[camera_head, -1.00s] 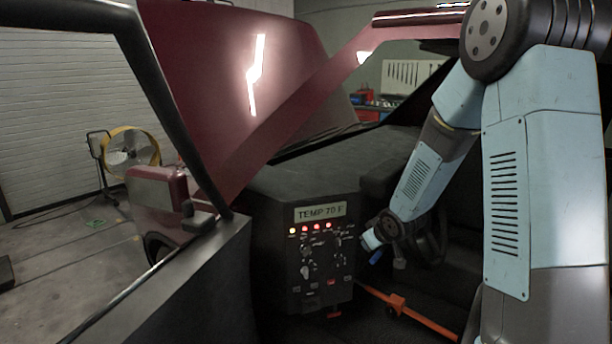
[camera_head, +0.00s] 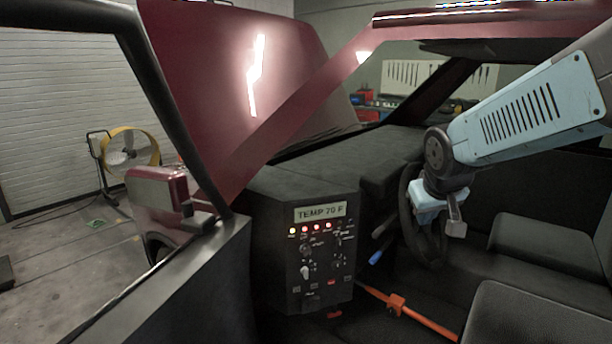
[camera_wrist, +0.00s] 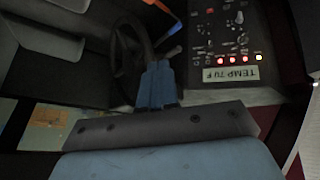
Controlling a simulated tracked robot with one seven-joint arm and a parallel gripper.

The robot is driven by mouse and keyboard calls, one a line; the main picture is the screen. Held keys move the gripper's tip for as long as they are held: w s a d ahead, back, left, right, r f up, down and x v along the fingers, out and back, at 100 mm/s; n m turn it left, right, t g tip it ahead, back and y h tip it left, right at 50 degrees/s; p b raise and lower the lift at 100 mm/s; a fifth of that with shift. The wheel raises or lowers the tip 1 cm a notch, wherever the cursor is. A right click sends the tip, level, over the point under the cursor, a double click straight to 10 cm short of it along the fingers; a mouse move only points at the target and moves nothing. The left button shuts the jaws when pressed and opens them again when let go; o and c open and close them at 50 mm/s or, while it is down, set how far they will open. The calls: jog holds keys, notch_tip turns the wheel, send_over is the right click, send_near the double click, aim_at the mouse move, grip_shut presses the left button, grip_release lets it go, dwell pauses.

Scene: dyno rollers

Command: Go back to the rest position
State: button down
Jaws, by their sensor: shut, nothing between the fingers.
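My gripper shows in the wrist view (camera_wrist: 158,85), where its two blue fingers are together with nothing between them. In the head view my arm comes in from the right, and its wrist end hangs in front of the steering wheel (camera_head: 408,215). The fingers are hard to make out in the head view. The black control panel (camera_head: 322,255) with the "TEMP 70 F" display (camera_head: 320,212) stands to the left of my gripper, apart from it. The panel also shows upside down at the upper right of the wrist view (camera_wrist: 228,35).
Dark seats (camera_head: 540,245) lie below and right of my arm. An orange bar (camera_head: 420,316) crosses low by the panel. The red car's door frame and raised hood (camera_head: 215,70) are at the left. A yellow fan (camera_head: 131,150) stands on the floor beyond.

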jog(key=s+r, duration=0.2)
jog(key=s, duration=0.5)
jog(key=s+a+r+m+g+y, duration=0.1)
jog(key=s+r, duration=0.1)
jog(key=s, duration=0.5)
jog(key=shift+s+m, duration=0.2)
jog(key=shift+m, duration=0.1)
